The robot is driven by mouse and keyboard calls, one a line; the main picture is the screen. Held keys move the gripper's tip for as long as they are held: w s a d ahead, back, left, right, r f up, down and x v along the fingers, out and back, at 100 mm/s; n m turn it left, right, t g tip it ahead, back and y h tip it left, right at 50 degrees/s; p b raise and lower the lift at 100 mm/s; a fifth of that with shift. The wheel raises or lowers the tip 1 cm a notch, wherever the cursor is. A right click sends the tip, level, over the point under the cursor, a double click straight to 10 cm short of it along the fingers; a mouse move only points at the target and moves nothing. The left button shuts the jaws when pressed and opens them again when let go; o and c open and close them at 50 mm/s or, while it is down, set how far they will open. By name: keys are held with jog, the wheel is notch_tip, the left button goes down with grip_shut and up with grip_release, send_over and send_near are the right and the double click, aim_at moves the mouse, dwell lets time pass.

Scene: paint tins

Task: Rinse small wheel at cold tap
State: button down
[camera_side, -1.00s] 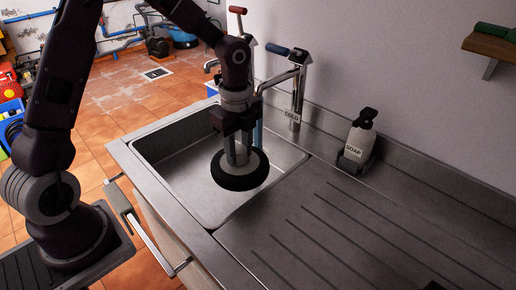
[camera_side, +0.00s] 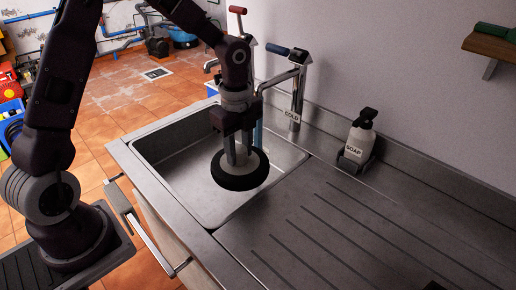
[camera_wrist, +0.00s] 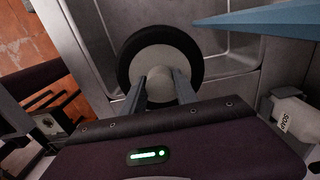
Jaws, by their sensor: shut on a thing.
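The small wheel has a black tyre and pale grey hub. It hangs over the sink basin (camera_side: 185,150) in the side view (camera_side: 240,183) and shows face-on in the wrist view (camera_wrist: 192,75). My gripper (camera_side: 239,155) points down and is shut on the hub; its two fingers also show in the wrist view (camera_wrist: 162,88). The cold tap (camera_side: 298,85), marked COLD, has a blue handle. A blue stream (camera_side: 260,133) runs down from its spout behind my gripper. It appears as a blue wedge in the wrist view (camera_wrist: 265,22), right of the wheel. I cannot tell whether it touches the wheel.
A second tap with a red handle (camera_side: 238,10) stands behind. A soap bottle (camera_side: 359,138) stands on the right by the wall. A wooden shelf (camera_side: 490,46) is at top right. A rail (camera_side: 155,243) runs along the sink front.

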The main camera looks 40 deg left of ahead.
jog(key=shift+s+d+r, duration=0.1)
jog(key=shift+s+r, duration=0.9)
jog(key=shift+s, duration=0.25)
jog(key=shift+s+r, duration=1)
jog(key=shift+s, duration=0.25)
